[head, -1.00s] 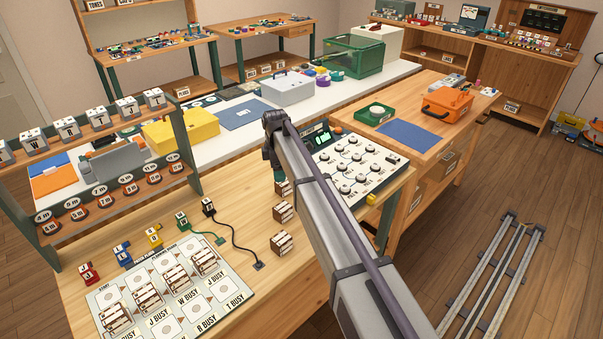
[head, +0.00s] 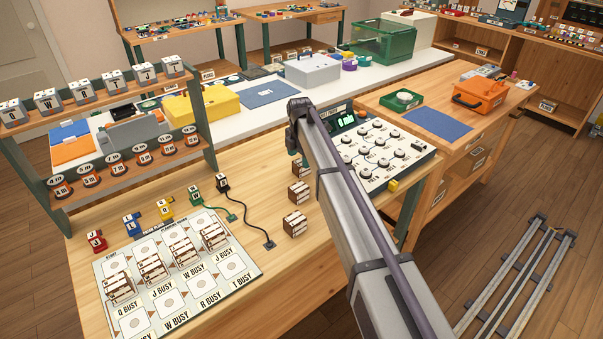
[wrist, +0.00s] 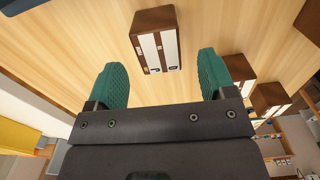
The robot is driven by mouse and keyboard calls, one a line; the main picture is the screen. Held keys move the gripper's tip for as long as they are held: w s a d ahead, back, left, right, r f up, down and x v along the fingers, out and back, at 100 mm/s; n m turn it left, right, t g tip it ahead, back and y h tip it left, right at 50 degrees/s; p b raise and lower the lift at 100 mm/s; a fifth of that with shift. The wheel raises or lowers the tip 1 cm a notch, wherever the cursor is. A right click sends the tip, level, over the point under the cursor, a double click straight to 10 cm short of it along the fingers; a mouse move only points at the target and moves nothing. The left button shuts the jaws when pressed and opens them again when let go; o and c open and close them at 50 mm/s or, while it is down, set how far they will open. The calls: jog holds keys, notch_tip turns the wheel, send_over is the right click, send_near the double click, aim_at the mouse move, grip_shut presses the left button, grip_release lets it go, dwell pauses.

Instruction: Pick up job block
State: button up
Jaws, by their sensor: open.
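Brown job blocks with white striped labels stand on the wooden bench. In the head view, one block (head: 295,223) sits right of the board, another (head: 299,193) stands behind it, and a third is partly hidden by my arm. My gripper (wrist: 164,78) is open and empty, its two teal fingers spread apart. In the wrist view, one block (wrist: 156,42) lies beyond the fingertips, roughly between them and apart from both. Two more blocks (wrist: 240,70) (wrist: 268,98) show right of the right finger. In the head view, my arm mostly hides the gripper.
The planning board (head: 180,318) holds several more blocks at the front left. Coloured plugs (head: 165,208) and black and green cords (head: 250,222) lie behind it. A switch panel (head: 408,168) stands right of my arm. Bare bench lies around the loose blocks.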

aim_at(300, 162)
notch_tip(300, 162, down, 5)
jog(key=b, duration=0.4)
jog(key=shift+f, duration=0.15)
jog(key=shift+r, duration=0.25)
jog(key=shift+c, duration=0.2)
jog(key=c, duration=1)
